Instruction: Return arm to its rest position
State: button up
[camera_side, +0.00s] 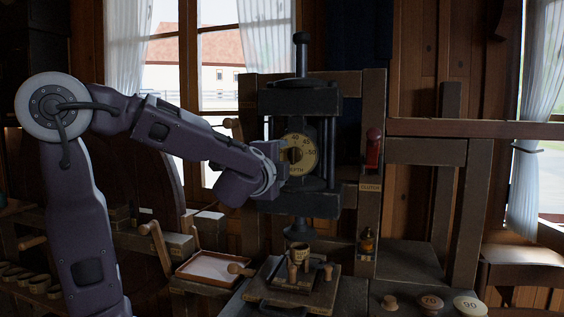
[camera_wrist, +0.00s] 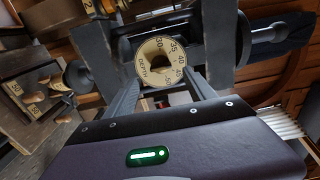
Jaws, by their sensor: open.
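My arm reaches from the left in the side view. My gripper (camera_side: 274,158) is at the left edge of the round cream depth dial (camera_side: 305,153) on the dark press (camera_side: 324,112). In the wrist view my gripper (camera_wrist: 157,52) has its two grey fingers spread apart. The same dial (camera_wrist: 160,48) shows between them, with numbers on its rim and a dark knob at its middle. I see nothing held. I cannot tell whether the fingers touch the dial.
A wooden fixture (camera_side: 300,285) with small turned pieces stands below the press. A red clutch handle (camera_side: 374,148) is on the post at right. A shallow tray (camera_side: 210,268) lies at lower left. Round tokens (camera_side: 470,305) lie at lower right.

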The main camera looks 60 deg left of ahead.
jog(key=s+d+f+n+g+h, duration=0.2)
jog(key=s+d+f+n+g, duration=0.1)
jog(key=s+f, duration=0.3)
jog(key=s+d+f+n+g+h, duration=0.2)
jog(key=s+f+n+g, duration=0.1)
jog(key=s+f, duration=0.35)
jog(key=s+d+f+n+h, duration=0.1)
jog(key=s+d+h, duration=0.3)
jog(key=d, duration=0.5)
jog(key=s+d+f+n+g+h, duration=0.1)
jog(key=s+d+f+n+h, duration=0.1)
jog(key=d, duration=0.8)
notch_tip(320, 180, down, 2)
jog(key=s+h, duration=0.1)
jog(key=h, duration=0.1)
jog(key=shift+s+d+f+h, duration=0.15)
jog(key=shift+s+f+h, duration=0.1)
jog(key=shift+s+h, duration=0.15)
